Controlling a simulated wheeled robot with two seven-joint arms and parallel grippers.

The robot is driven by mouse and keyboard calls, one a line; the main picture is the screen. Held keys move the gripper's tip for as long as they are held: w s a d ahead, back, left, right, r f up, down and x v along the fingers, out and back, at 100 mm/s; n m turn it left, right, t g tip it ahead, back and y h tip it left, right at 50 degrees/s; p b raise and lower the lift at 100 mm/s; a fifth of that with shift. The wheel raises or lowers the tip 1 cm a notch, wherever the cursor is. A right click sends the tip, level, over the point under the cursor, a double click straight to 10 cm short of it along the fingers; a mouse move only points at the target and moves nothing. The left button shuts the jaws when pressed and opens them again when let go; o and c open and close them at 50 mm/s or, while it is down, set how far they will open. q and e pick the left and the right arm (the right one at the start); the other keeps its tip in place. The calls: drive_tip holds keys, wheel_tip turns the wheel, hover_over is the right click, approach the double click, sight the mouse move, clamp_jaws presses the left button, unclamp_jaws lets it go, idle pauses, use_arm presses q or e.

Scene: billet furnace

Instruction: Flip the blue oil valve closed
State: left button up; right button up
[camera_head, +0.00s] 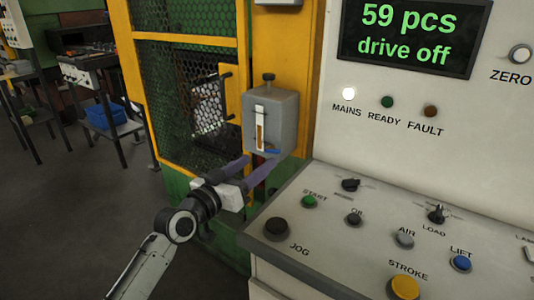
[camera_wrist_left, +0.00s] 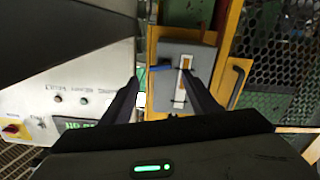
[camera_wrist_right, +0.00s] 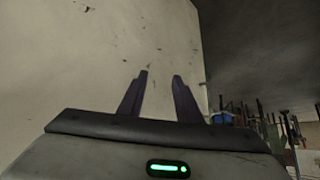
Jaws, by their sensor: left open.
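The grey oil box (camera_head: 270,112) with a sight glass is fixed to the yellow post of the machine. The small blue oil valve lever (camera_head: 272,151) lies roughly level at the box's lower edge; it also shows in the left wrist view (camera_wrist_left: 160,68). My left gripper (camera_head: 264,160) is open, with its fingers pointing at the bottom of the box, close to the lever. Contact cannot be told. In the left wrist view, the lever lies between the spread fingers' lines. My right gripper (camera_wrist_right: 160,75) is open and empty, facing a pale wall.
The control desk (camera_head: 345,243) with buttons and switches stands just right of my left gripper. A display panel (camera_head: 415,35) rises behind it. The yellow-framed mesh door (camera_head: 190,90) is left of the box. Open floor (camera_head: 80,210) lies at left.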

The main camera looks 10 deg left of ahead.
sight(271, 152)
use_arm(q)
drive_tip(key=x, duration=0.5)
drive_tip(key=shift+w+d, duration=0.2)
drive_tip(key=shift+w, duration=0.2)
drive_tip(key=c, duration=1.1)
drive_tip(key=shift+o, duration=0.3)
drive_tip(key=shift+f+m+b, duration=0.35)
drive_tip(key=shift+m+b, duration=0.25)
drive_tip(key=shift+b, duration=0.2)
drive_tip(key=shift+m+b, duration=0.3)
drive_tip(key=shift+m, duration=0.6)
drive_tip(key=o, duration=0.8)
drive_tip(key=shift+c, duration=0.2)
drive_tip(key=shift+o, duration=1.4)
drive_tip(key=shift+r, duration=0.1)
use_arm(e)
drive_tip(key=shift+w+a+f, duration=0.35)
drive_tip(key=shift+w+f, duration=0.05)
drive_tip(key=shift+f, duration=0.15)
